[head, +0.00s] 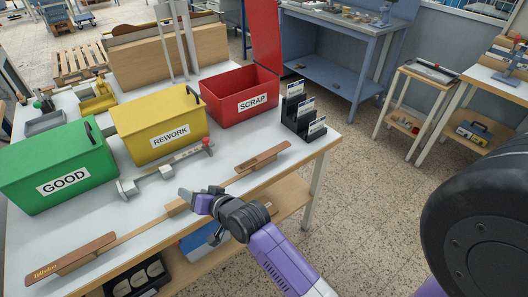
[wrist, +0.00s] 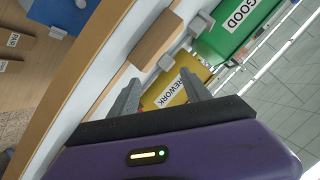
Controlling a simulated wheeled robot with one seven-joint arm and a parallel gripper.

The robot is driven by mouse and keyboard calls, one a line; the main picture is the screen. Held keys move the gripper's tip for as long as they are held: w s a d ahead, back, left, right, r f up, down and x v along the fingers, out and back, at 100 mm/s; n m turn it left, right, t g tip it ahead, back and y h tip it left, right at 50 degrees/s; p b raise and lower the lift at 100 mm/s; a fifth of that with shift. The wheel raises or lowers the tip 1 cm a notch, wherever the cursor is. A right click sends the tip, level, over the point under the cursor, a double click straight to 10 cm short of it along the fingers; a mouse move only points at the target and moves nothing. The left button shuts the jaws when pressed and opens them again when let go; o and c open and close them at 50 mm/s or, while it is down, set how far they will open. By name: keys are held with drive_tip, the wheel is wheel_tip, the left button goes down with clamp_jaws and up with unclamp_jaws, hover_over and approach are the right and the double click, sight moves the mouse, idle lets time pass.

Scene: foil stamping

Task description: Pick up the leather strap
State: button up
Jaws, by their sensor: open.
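A brown leather-like strap (head: 70,258) with gold lettering lies flat along the table's front left edge in the head view.
Green GOOD (head: 58,165), yellow REWORK (head: 160,128) and red SCRAP (head: 240,97) bins stand behind. A grey gauge-like tool (head: 165,172) lies before the yellow bin. A black card rack (head: 303,112) stands at right. A lower shelf (head: 262,218) holds items under the table.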

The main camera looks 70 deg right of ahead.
drive_tip(key=shift+m+g, duration=0.7)
drive_tip(key=shift+m, duration=0.2)
drive_tip(key=w+d, duration=0.1)
drive_tip(key=d, duration=0.1)
drive_tip(key=w+d+r, duration=0.1)
drive_tip(key=d, duration=0.2)
drive_tip(key=w+d+r+p, duration=0.1)
drive_tip(key=d, duration=0.2)
drive_tip(key=shift+w+r, duration=0.15)
drive_tip(key=d+m+g, duration=0.1)
drive_tip(key=d, duration=0.1)
drive_tip(key=d+g+p, duration=0.1)
drive_tip(key=d, duration=0.1)
drive_tip(key=d+m+y, duration=0.1)
drive_tip(key=d, duration=0.1)
drive_tip(key=shift+d+m+g, duration=0.3)
drive_tip(key=shift+g, duration=0.1)
drive_tip(key=s+d+m+g+y+p, duration=0.1)
drive_tip(key=s+d+m+g, duration=0.2)
drive_tip(key=s+d, duration=0.25)
drive_tip(key=m+g+y+p, duration=0.1)
drive_tip(key=m+g+y, duration=0.1)
drive_tip(key=m+g, duration=0.3)
approach(263, 156)
drive_tip(key=shift+f, duration=0.25)
drive_tip(key=shift+d+f+p, duration=0.1)
drive_tip(key=shift+f+p, duration=0.7)
drive_tip(key=shift+f, duration=2.6)
clamp_jaws()
